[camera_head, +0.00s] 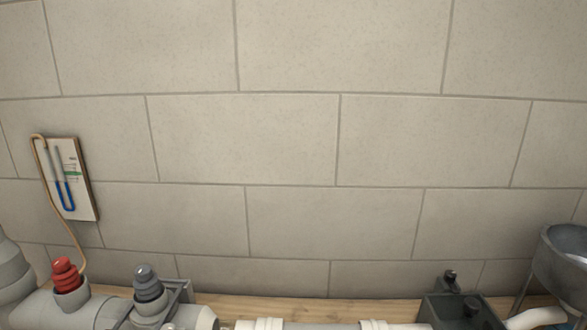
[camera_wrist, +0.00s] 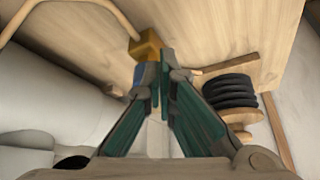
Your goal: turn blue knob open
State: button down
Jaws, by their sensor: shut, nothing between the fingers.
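My gripper (camera_wrist: 160,78) shows in the wrist view with its green fingers shut and nothing between the tips. A small blue part (camera_wrist: 140,74) sits right by the left fingertip, just below a brass-coloured block (camera_wrist: 147,46). It may be the blue knob, but the finger hides most of it and I cannot tell if they touch. My gripper does not show in the head view. There, a dark blue-grey ribbed knob (camera_head: 147,283) stands upright on a pipe fitting at the lower left. I cannot tell whether it is the blue knob.
In the head view, a red ribbed knob (camera_head: 66,273) stands on a grey pipe, and a gauge board (camera_head: 72,180) hangs on the tiled wall. A grey funnel (camera_head: 563,262) is at the right. In the wrist view, a black coil (camera_wrist: 230,91) lies right of my fingers.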

jog(key=shift+w+a, duration=0.15)
jog(key=shift+w, duration=0.15)
jog(key=shift+w+d+b, duration=0.3)
jog(key=shift+b, duration=0.05)
dwell(0.5)
jog(key=shift+w+d, duration=0.2)
jog(key=shift+w, duration=0.15)
jog(key=shift+w+d+b, duration=0.15)
jog(key=shift+w+b, duration=0.2)
jog(key=shift+b, duration=0.05)
jog(key=shift+d, duration=0.2)
dwell(0.3)
jog(key=shift+s+d+p, duration=0.1)
jog(key=shift+d+p, duration=0.05)
jog(key=shift+p, duration=0.15)
notch_tip(320, 180, up, 6)
jog(key=p, duration=0.2)
jog(key=shift+s, duration=0.1)
dwell(0.4)
